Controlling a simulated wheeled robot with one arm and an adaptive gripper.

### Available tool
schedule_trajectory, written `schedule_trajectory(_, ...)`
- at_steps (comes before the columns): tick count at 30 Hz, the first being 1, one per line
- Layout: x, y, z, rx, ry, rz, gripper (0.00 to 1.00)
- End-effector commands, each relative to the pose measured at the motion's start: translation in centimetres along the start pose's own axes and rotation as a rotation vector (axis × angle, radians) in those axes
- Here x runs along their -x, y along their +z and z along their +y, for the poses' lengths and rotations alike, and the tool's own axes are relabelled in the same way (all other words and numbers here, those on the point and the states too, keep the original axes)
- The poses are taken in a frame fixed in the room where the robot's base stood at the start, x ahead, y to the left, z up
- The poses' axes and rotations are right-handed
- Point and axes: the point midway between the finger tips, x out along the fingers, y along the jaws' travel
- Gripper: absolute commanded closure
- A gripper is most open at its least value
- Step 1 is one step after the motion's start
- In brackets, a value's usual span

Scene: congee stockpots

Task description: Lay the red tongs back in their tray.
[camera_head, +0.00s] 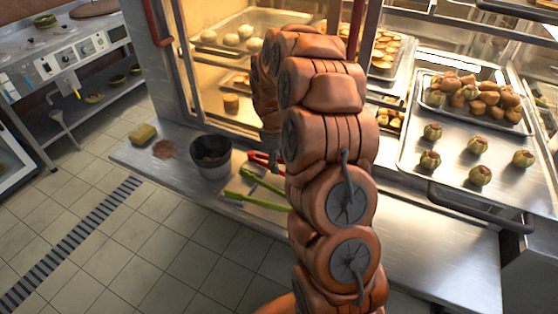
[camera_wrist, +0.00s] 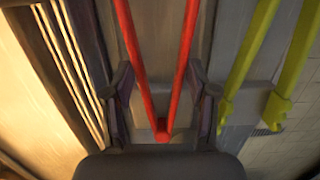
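The red tongs (camera_wrist: 136,55) show in the wrist view with their joined end low in the middle and their two arms spreading upward. My gripper (camera_wrist: 160,72) is open, with one finger on each side of the red tongs and a gap visible at both sides. In the head view a short piece of the red tongs (camera_head: 262,158) shows on the steel counter; my arm hides the remainder and the gripper. Green tongs (camera_head: 258,200) lie just in front, and also show at the right of the wrist view (camera_wrist: 248,70). I cannot make out the tray clearly.
A dark pot (camera_head: 211,157) stands left of the tongs on the counter (camera_head: 435,250). A lit glass cabinet (camera_head: 225,60) rises behind.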

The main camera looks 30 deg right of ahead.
Motion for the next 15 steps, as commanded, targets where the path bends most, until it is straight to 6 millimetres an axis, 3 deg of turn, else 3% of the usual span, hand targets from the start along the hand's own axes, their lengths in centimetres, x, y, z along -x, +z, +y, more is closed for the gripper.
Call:
schedule_trajectory(6,0.03,0.0,0.01,0.0,0.0,0.0,0.22)
schedule_trajectory(15,0.13,-0.02,0.01,0.0,0.001,0.0,0.22)
